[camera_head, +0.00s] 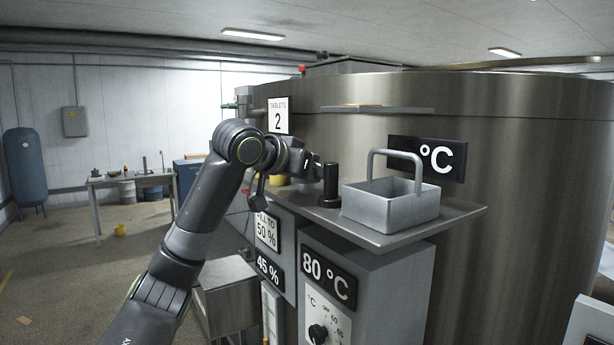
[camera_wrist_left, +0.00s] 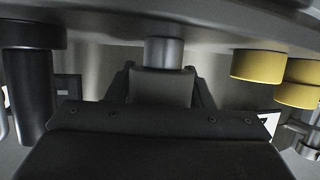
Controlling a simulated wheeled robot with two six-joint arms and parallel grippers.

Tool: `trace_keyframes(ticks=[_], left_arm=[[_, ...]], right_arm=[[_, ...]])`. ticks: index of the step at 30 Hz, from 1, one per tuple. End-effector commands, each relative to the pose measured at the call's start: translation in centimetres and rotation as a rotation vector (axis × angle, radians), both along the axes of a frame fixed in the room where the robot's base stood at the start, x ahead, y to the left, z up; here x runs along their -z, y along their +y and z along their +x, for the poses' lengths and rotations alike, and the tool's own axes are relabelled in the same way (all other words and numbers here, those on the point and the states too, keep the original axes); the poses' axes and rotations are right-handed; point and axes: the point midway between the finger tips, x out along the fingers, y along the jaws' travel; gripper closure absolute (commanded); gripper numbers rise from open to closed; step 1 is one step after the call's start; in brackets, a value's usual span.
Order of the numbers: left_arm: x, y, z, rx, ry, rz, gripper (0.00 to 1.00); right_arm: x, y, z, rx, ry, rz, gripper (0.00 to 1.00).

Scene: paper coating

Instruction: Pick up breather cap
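My left gripper (camera_head: 312,168) is low over the grey shelf, between the black cylinder and a yellow item. In the left wrist view, which looks upside down, the two dark fingers (camera_wrist_left: 162,88) are apart. A short silver cylinder (camera_wrist_left: 164,52) shows straight ahead between them, standing on the shelf; I cannot tell if they touch it. It may be the breather cap, but no label shows. The arm hides it in the head view. A black cylinder with a wider base (camera_head: 330,186) stands to the right; it also shows in the left wrist view (camera_wrist_left: 32,90). My right gripper is out of view.
Yellow round pieces (camera_wrist_left: 258,65) stand on the shelf on the other side of the gripper. A grey metal basket with a raised handle (camera_head: 390,205) sits on the shelf (camera_head: 455,213) at the right. The big steel tank (camera_head: 530,150) rises close behind.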

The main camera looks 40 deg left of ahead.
Motion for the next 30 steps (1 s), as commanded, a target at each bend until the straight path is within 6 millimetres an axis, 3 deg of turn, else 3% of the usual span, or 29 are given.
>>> trace_keyframes(ticks=[1, 4, 14, 20, 30], left_arm=[[0.0, 0.0, 0.0, 0.0, 0.0, 0.0, 0.62], [0.0, 0.0, 0.0, 0.0, 0.001, 0.0, 0.76], [0.0, 0.0, -0.1, 0.0, 0.0, 0.0, 0.76], [-0.5, 0.1, -0.4, 0.0, -0.002, -0.001, 0.76], [-5.2, 0.1, -0.4, 0.002, -0.003, -0.003, 0.76]], right_arm=[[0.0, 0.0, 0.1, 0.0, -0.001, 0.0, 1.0], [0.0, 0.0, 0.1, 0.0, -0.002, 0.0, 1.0], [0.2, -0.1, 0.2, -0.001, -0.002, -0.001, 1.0], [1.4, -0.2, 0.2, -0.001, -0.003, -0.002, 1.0], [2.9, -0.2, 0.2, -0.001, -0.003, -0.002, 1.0]])
